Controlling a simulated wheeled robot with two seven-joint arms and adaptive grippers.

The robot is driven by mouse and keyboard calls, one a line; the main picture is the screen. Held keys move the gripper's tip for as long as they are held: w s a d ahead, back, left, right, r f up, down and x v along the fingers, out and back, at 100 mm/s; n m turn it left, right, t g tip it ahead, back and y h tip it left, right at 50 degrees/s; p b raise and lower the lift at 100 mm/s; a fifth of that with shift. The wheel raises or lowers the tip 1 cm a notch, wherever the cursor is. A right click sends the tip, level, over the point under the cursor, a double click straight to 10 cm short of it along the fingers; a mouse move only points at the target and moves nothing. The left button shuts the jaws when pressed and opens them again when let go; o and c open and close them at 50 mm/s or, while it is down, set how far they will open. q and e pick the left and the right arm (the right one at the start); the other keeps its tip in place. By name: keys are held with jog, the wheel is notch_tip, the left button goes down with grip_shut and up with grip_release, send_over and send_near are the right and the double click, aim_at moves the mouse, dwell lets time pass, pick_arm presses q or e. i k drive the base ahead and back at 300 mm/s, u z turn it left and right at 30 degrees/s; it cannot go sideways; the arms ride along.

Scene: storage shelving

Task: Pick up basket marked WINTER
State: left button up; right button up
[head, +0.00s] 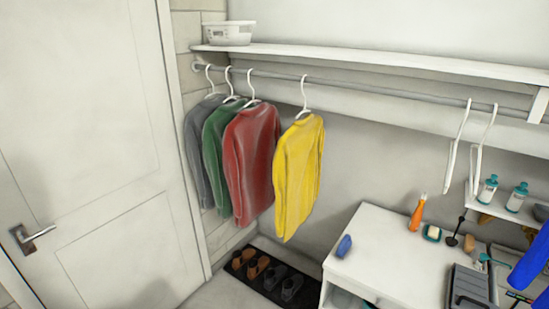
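A white basket (229,33) sits on the left end of the high white shelf. It has a label on its front, but the text is too small to read, so I cannot tell if it says WINTER. Neither of my grippers is in view, and nothing is seen touching the basket.
Grey, green, red and yellow tops (299,177) hang from the rail under the shelf (380,62). Empty hangers (458,146) hang at right. A white door (85,150) is at left. Shoes stand on a dark mat (272,291). A white cabinet (385,245) holds small items.

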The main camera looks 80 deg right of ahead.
aim_at(222, 33)
jog(key=z, duration=2.2)
